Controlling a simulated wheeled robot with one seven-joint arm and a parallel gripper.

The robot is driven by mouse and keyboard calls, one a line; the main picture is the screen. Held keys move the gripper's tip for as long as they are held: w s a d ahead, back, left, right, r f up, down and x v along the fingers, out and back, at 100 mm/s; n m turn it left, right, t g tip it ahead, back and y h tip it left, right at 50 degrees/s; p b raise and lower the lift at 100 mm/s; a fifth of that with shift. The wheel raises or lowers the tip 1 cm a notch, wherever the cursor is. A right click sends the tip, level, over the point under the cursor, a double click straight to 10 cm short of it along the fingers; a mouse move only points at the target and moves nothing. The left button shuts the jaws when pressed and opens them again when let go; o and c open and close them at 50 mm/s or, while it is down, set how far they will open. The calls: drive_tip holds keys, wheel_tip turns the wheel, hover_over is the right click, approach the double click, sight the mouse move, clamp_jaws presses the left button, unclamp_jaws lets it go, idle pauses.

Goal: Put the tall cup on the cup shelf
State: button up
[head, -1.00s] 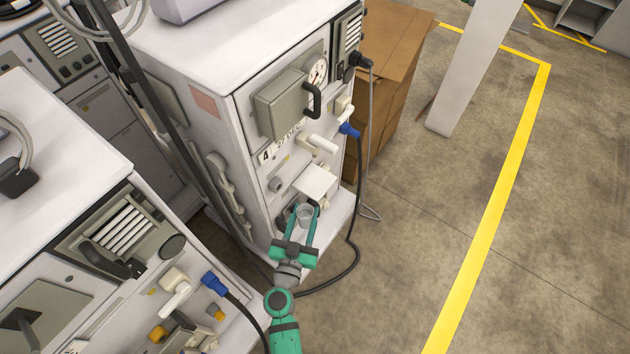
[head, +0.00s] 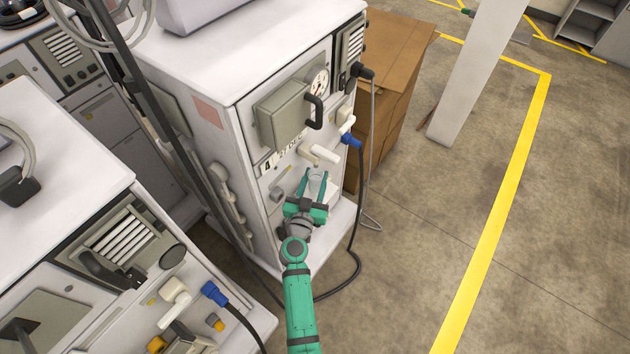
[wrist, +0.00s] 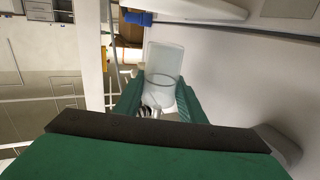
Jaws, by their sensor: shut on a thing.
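The tall cup (wrist: 163,75) is a translucent, whitish cup held between the green fingers of my gripper (wrist: 158,108) in the wrist view. In the head view the cup (head: 316,180) shows at the tip of my gripper (head: 314,188), in front of the dialysis machine's front panel. The gripper is shut on the cup. A small white shelf, the likely cup shelf, sticks out from the machine's front; the gripper and cup now largely cover it in the head view. I cannot tell whether the cup touches it.
The machine's white base ledge (head: 340,222) lies below the gripper. A white handle (head: 319,153) and a blue connector (head: 351,141) with a dark hose are close above and to the right. A second machine (head: 60,250) stands at left. Open floor (head: 420,240) lies right.

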sight(317, 179)
drive_tip(key=shift+w+d, duration=0.2)
drive_tip(key=shift+w, duration=0.5)
drive_tip(key=shift+a+f, duration=0.1)
drive_tip(key=shift+f, duration=1.65)
drive_tip(key=shift+f, duration=0.15)
drive_tip(key=o, duration=1)
